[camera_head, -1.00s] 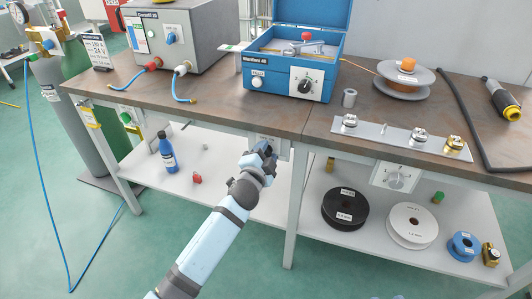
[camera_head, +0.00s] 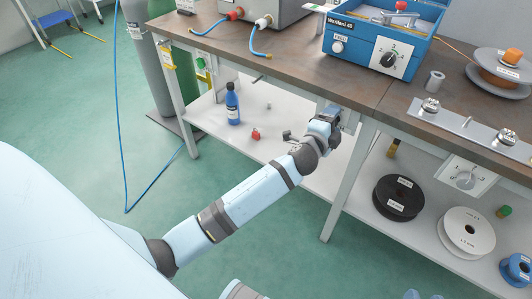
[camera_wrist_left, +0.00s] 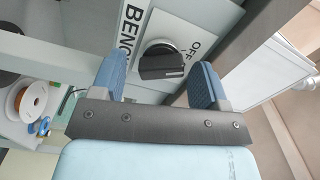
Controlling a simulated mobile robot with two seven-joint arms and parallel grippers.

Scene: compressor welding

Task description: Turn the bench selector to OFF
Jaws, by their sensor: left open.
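The bench selector (camera_wrist_left: 162,62) is a dark knob on a white plate lettered BENCH and OFF in the left wrist view. A pale mark shows near the right end of its grip bar, below the word OFF. My left gripper (camera_wrist_left: 158,68) is open, with one blue finger on each side of the knob; whether either touches it cannot be told. In the head view my left gripper (camera_head: 326,124) is under the bench's front edge and hides most of the selector plate.
The brown bench top (camera_head: 290,60) overhangs the gripper, and a bench leg (camera_head: 350,185) stands just right of it. Spools (camera_head: 398,197) and a blue bottle (camera_head: 233,104) stand on the lower shelf.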

